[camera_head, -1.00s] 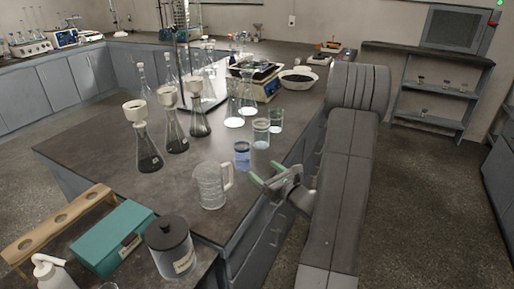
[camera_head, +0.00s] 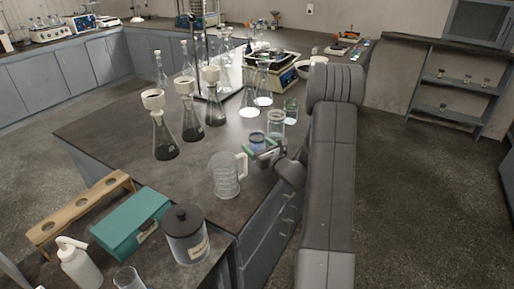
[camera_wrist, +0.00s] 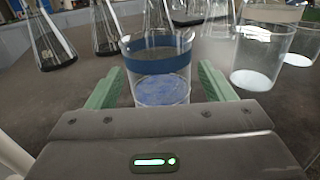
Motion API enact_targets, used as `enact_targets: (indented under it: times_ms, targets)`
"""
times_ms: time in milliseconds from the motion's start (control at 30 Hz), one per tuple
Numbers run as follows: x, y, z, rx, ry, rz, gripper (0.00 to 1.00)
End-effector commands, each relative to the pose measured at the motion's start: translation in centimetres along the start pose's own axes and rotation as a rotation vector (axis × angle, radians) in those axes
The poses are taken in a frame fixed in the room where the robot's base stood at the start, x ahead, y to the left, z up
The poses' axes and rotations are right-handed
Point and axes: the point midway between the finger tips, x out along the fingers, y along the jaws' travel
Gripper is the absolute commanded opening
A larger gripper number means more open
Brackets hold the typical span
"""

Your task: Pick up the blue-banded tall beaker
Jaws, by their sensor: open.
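The blue-banded tall beaker (camera_head: 257,139) stands upright on the dark bench top near its right edge. In the wrist view the clear beaker (camera_wrist: 159,88) has a wide blue band and a bluish base, and it stands between the two green fingers of my gripper (camera_wrist: 158,88). The fingers are open, with a visible gap on both sides of the glass. In the head view my gripper (camera_head: 262,151) reaches in from the right at the beaker and partly covers its lower part.
A clear pitcher (camera_head: 225,175) stands close in front. Another beaker (camera_head: 276,123) is just behind, and it also shows at right in the wrist view (camera_wrist: 262,55). Conical flasks with white funnels (camera_head: 190,120) stand to the left. A teal box (camera_head: 130,222) and lidded jar (camera_head: 186,235) are nearer.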

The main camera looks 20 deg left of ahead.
Motion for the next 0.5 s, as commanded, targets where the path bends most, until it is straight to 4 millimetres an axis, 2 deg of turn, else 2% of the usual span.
enact_targets:
  times_ms: [100, 333, 500]
  targets:
    - [0.80, -0.02, 0.02, 0.001, 0.000, -0.001, 0.76]
    - [0.84, -0.03, -0.03, 0.001, 0.000, -0.001, 0.74]
    - [0.83, -0.03, -0.02, 0.001, 0.000, -0.001, 0.40]
